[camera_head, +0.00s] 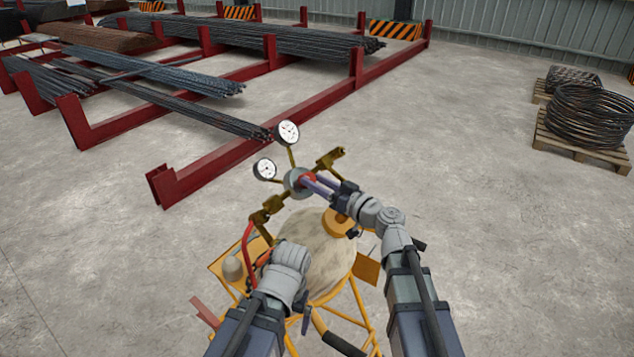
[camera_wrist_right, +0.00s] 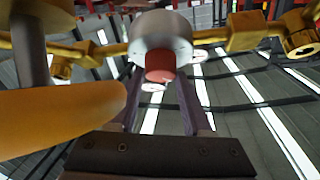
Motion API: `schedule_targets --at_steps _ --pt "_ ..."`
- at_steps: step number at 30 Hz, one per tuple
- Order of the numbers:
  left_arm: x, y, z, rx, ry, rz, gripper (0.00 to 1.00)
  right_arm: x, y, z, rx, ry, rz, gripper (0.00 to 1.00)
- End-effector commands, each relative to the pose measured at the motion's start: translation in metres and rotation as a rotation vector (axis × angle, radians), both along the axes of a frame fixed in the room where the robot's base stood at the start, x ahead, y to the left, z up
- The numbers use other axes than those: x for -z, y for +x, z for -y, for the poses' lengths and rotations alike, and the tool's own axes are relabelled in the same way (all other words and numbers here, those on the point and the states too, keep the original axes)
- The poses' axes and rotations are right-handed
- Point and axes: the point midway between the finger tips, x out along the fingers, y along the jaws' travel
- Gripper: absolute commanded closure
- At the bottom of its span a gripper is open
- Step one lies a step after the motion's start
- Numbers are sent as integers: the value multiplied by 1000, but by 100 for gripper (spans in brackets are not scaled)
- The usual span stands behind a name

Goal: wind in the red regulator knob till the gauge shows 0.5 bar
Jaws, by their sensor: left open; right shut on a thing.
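The red regulator knob (camera_wrist_right: 160,66) sits on the round grey regulator body (camera_wrist_right: 162,35) in the right wrist view. The body also shows in the head view (camera_head: 294,181), on a brass pipe assembly. Two white-faced gauges (camera_head: 287,133) (camera_head: 264,169) stand on it; their needles are too small to read. My right gripper (camera_head: 310,182) is shut on the red knob, its fingers (camera_wrist_right: 160,100) on either side of it. My left gripper (camera_head: 262,262) is open, low beside the round drum, its fingers mostly hidden by its wrist.
A beige drum (camera_head: 325,245) on a yellow frame (camera_head: 366,310) stands below the regulator. A red hose (camera_head: 247,255) hangs at its left. Behind are red racks (camera_head: 225,155) with rebar. A wire coil (camera_head: 590,115) lies on a pallet at right. The floor between is clear.

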Motion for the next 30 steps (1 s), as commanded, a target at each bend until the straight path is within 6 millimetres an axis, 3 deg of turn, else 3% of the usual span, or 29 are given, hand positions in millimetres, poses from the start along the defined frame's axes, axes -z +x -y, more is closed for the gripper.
schedule_targets --at_steps 2,3,10,19,30 --pt "0 0 0 0 0 0 0 0 0 0 -1 1 -1 100" --pt "0 0 0 0 0 0 0 0 0 0 -1 1 -1 46" --pt "0 0 0 0 0 0 0 0 0 0 -1 -1 1 21" --pt "0 0 0 0 0 0 0 0 -3 3 -1 -1 1 21" --pt "-1 0 0 0 0 0 0 -1 -44 42 2 0 1 21"
